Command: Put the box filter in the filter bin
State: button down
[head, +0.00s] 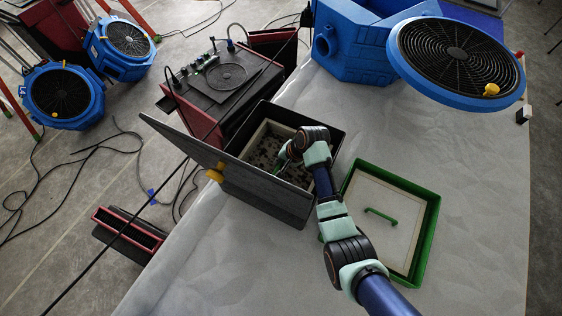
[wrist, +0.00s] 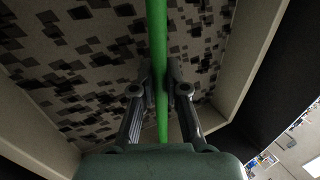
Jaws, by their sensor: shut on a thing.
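The box filter (head: 264,144) is a pale framed panel with dark speckles, inside an open dark box on the table. In the wrist view its speckled face (wrist: 70,60) fills much of the picture. A green handle bar (wrist: 159,40) crosses in front of it. My gripper (wrist: 160,88) is shut on this handle, one finger on each side. In the head view my gripper (head: 284,158) is down at the box, partly hidden by my wrist. A green-rimmed bin (head: 431,220) to the right holds a clean pale panel with a green handle (head: 380,215). I cannot tell which container is the filter bin.
The dark box's lid (head: 225,165) stands open on its left, with a yellow knob. A black and red machine (head: 222,85) is behind it. A blue unit (head: 350,45) with a round fan cover (head: 455,55) is at the back right. The front table is clear.

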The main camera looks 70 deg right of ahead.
jog(key=shift+f, duration=0.25)
jog(key=c, duration=1.7)
grip_release()
jog(key=shift+f, duration=0.15)
jog(key=o, duration=0.5)
jog(key=shift+r, duration=0.35)
jog(key=p+v, duration=0.1)
jog(key=v, duration=1.1)
jog(key=shift+d, duration=0.1)
